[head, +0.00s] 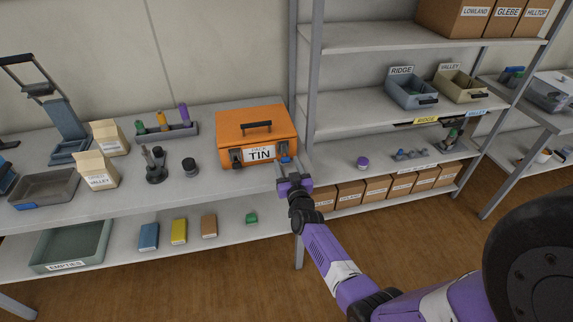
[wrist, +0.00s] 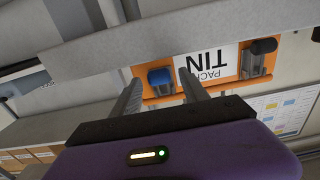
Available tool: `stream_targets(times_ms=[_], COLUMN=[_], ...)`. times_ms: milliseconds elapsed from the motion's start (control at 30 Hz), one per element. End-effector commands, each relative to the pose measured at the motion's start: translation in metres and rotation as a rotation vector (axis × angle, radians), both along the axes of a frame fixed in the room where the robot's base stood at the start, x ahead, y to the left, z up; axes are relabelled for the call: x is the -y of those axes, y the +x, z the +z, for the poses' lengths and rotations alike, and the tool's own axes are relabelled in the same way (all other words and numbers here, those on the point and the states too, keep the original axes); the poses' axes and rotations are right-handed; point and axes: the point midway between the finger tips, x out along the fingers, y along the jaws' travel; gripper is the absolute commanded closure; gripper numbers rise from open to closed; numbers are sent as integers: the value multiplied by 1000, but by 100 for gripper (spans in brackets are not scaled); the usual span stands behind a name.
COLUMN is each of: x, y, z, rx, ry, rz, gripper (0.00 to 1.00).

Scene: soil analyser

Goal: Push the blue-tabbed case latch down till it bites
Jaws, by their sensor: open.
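The orange case (head: 257,125) with a "TIN" label stands at the right end of the bench. Its blue-tabbed latch (head: 286,160) is on the front face, right of the label; the wrist view shows its blue tab (wrist: 160,77) upside down. A dark-tabbed latch (wrist: 262,50) is on the other side of the label, also seen in the head view (head: 236,156). My gripper (head: 284,167) is open in front of the blue-tabbed latch. In the wrist view its fingers (wrist: 158,90) lie on either side of the blue tab. I cannot tell whether they touch it.
A shelf upright (head: 303,90) stands close to the right of the case. A dark jar (head: 189,167) and a small stand (head: 155,168) are on the bench to the left. A grey bench edge (wrist: 130,45) crosses the wrist view near the fingers.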

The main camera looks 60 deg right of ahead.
Motion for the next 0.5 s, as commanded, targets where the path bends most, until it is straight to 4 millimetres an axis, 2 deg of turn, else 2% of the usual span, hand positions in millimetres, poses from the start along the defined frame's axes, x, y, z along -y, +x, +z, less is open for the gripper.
stream_targets(times_ms=[367,500], x=[5,5], y=[4,4], z=[0,0], rx=[0,0], ry=[0,0], rz=[0,0], gripper=[47,73])
